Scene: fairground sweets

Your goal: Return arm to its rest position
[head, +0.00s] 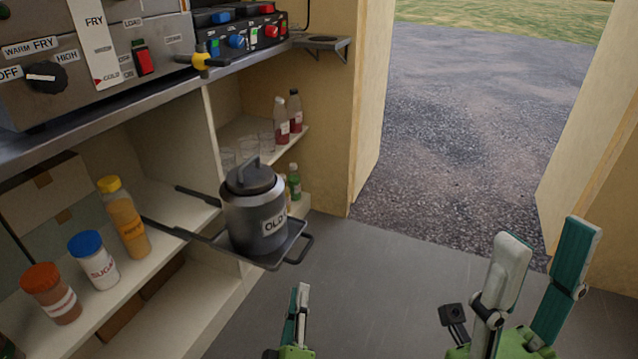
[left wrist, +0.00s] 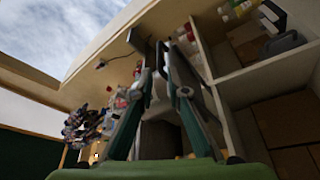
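My left gripper (head: 299,298) is low in the middle of the head view, over the grey floor and right of the pot on its rack. In the left wrist view its two teal fingers (left wrist: 156,66) stand apart, with nothing held between them. My right gripper (head: 543,240) is larger at the lower right of the head view. Its two fingers point up and stand well apart, and it is empty. Which arm the task means cannot be told from the frames.
A dark pot labelled OLD (head: 253,222) sits on a rack (head: 285,256) jutting from the shelves (head: 180,262). Jars and bottles stand on the shelves. Fryer controls (head: 100,62) are above. Open floor (head: 375,290) leads to a doorway (head: 460,130) at the right.

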